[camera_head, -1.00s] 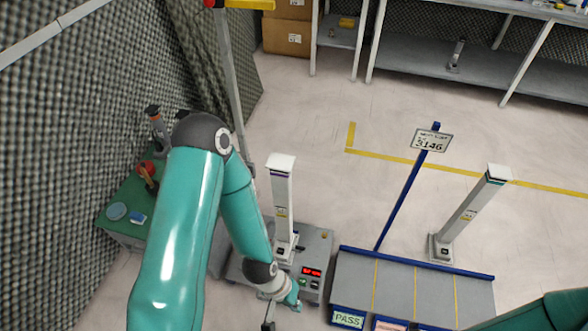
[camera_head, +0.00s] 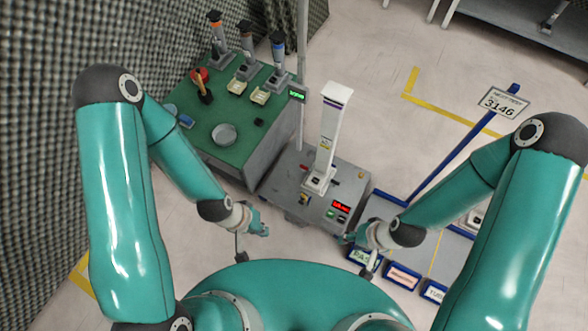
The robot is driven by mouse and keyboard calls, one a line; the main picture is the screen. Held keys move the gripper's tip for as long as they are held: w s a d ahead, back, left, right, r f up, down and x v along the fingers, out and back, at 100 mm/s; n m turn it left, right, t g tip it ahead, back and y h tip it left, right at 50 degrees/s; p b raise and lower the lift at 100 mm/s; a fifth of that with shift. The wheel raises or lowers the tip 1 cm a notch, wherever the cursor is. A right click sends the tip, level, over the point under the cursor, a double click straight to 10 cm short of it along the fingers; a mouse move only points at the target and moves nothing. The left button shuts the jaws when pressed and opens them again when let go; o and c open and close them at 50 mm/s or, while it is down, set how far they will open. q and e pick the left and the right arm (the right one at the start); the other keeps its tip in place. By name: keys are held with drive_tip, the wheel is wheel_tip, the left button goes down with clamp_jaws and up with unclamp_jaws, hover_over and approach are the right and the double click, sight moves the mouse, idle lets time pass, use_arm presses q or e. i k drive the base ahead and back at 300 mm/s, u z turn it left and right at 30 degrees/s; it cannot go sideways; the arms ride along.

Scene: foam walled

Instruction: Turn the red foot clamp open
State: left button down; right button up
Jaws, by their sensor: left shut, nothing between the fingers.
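A white column (camera_head: 328,130) stands on the grey bench (camera_head: 345,188). A small red part (camera_head: 304,167) sits on the bench top left of the column's foot and may be the red foot clamp. It is too small to tell how it is turned. My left gripper (camera_head: 264,230) is shut and empty, in front of the bench's left part and apart from the red part. My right gripper (camera_head: 346,239) is near the bench's front right corner; its fingers are too small to read.
The bench has a red-lit display (camera_head: 341,208). A green table (camera_head: 212,132) at the left holds several upright devices, a round dish (camera_head: 224,134) and a red-and-wood tool (camera_head: 203,86). Labelled bins, one marked PASS (camera_head: 364,255), stand at right. A thin grey post rises behind the bench.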

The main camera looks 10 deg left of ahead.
sight(304, 168)
drive_tip(key=u, duration=0.75)
drive_tip(key=k, duration=0.6)
drive_tip(key=u, duration=0.3)
drive_tip(key=i, duration=1)
drive_tip(key=z, duration=0.1)
